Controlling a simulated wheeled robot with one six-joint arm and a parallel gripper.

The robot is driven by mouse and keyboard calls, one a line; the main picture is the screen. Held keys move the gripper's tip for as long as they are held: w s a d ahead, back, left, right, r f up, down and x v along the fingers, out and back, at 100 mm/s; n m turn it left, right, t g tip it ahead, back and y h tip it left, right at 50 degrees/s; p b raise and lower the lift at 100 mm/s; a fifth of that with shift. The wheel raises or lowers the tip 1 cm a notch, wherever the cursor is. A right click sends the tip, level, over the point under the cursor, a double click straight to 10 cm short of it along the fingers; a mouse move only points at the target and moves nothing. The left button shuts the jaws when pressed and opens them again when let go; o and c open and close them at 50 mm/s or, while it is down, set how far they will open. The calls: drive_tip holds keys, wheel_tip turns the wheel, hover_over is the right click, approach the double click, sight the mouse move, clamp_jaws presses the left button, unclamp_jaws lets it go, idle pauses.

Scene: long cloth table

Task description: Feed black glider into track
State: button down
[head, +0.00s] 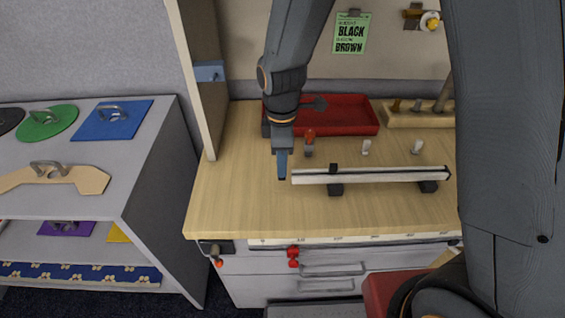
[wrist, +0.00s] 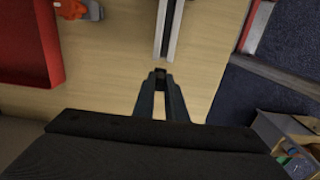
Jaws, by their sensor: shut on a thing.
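The track (head: 380,175) is a pale rail with a dark slot along it, raised on dark feet above the wooden bench. In the wrist view the track (wrist: 169,30) runs up and away from my fingertips, its near end just ahead of them. My gripper (head: 282,172) points down at the left end of the track in the head view. In the wrist view my gripper (wrist: 160,80) is shut on a small dark thing, seemingly the black glider (wrist: 160,71), mostly hidden by the fingers. It looks close to the track's end; contact cannot be told.
A black block (head: 333,168) sits at the track's left part. Behind stand a red tray (head: 345,118), a red-topped peg (head: 309,142), two pale pegs and a wooden rack (head: 415,117). An upright wooden panel (head: 195,80) rises at left.

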drive_tip(key=shift+d+p, duration=0.7)
drive_tip(key=shift+d, duration=4.05)
drive_tip(key=c, duration=1.7)
unclamp_jaws()
drive_tip(key=shift+r+b, duration=1)
drive_tip(key=shift+r, duration=2.9)
drive_tip(key=s+d+f+m+b, duration=0.1)
drive_tip(key=s+d+m, duration=0.1)
drive_tip(key=m, duration=0.4)
drive_tip(key=s+d+f+m+t+b, duration=0.1)
drive_tip(key=s+d+m+b, duration=0.1)
drive_tip(key=m, duration=0.4)
drive_tip(key=s+d+f+m+b, duration=0.1)
drive_tip(key=s+d+m, duration=0.1)
drive_tip(key=d+m, duration=0.2)
drive_tip(key=shift+s+d+f+m, duration=0.25)
drive_tip(key=shift+d+f+m, duration=0.1)
drive_tip(key=shift+m, duration=0.65)
